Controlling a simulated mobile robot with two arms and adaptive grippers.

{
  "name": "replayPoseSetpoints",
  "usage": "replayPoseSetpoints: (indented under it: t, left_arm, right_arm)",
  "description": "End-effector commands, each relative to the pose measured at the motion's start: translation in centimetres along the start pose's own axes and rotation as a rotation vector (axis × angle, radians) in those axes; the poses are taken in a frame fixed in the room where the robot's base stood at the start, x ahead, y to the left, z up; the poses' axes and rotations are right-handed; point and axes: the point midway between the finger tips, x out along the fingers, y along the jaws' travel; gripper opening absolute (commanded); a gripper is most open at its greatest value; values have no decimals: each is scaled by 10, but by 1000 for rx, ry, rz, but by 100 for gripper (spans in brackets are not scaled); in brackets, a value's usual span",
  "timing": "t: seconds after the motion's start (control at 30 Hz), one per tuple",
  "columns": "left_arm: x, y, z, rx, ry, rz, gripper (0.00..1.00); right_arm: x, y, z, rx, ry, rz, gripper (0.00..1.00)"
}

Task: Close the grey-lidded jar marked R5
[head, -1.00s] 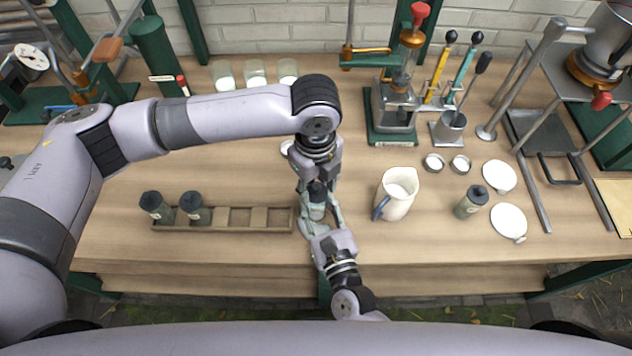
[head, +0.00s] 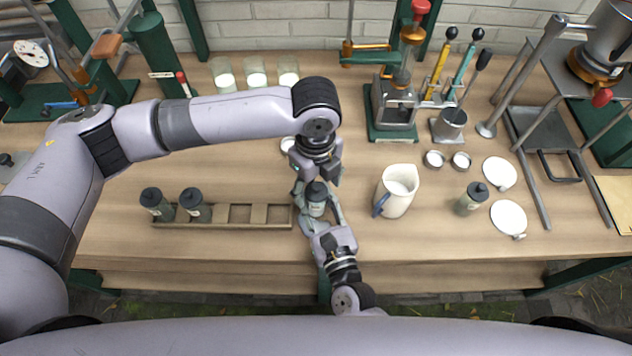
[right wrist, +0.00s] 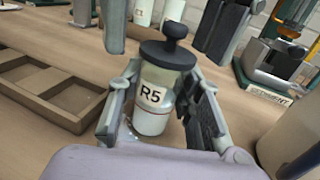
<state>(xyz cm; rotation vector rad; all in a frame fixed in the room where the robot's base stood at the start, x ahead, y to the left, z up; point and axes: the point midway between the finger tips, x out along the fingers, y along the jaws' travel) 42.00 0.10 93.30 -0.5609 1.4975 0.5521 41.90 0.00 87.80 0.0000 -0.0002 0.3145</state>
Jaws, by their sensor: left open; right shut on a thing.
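The R5 jar (right wrist: 150,107) is upright between my right gripper's fingers, with white contents in its lower part. It also shows in the head view (head: 316,209). Its dark grey knobbed lid (right wrist: 170,53) sits level on the jar mouth, with no gap that I can see; it also shows in the head view (head: 317,190). My right gripper (right wrist: 158,112) is shut on the jar body from the front side. My left gripper (head: 318,172) is open just above the lid, its fingers apart on either side of the knob and clear of it.
A wooden rack (head: 240,225) to the left holds two dark-lidded jars and has empty slots. A white pitcher (head: 398,198) stands close on the right. Beyond it are another lidded jar (head: 470,200), two white discs (head: 508,220) and two small tins. Glasses and a press stand behind.

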Motion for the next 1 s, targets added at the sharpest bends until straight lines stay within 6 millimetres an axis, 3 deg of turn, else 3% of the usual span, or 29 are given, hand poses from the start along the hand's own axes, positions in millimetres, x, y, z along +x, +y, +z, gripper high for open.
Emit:
replayPoseSetpoints:
  t: [0.27, 0.7, 1.0]
  left_arm:
    - [-9, -1, 0, -1, 0, -3, 62]
    - [-94, -1, 0, 1, -2, -4, 62]
    - [-120, 0, 0, 0, 0, 0, 62]
  right_arm:
    - [0, 0, -1, 0, 2, 1, 0]
    - [0, 0, -1, 0, 2, 1, 0]
    - [0, 0, -1, 0, 2, 1, 0]
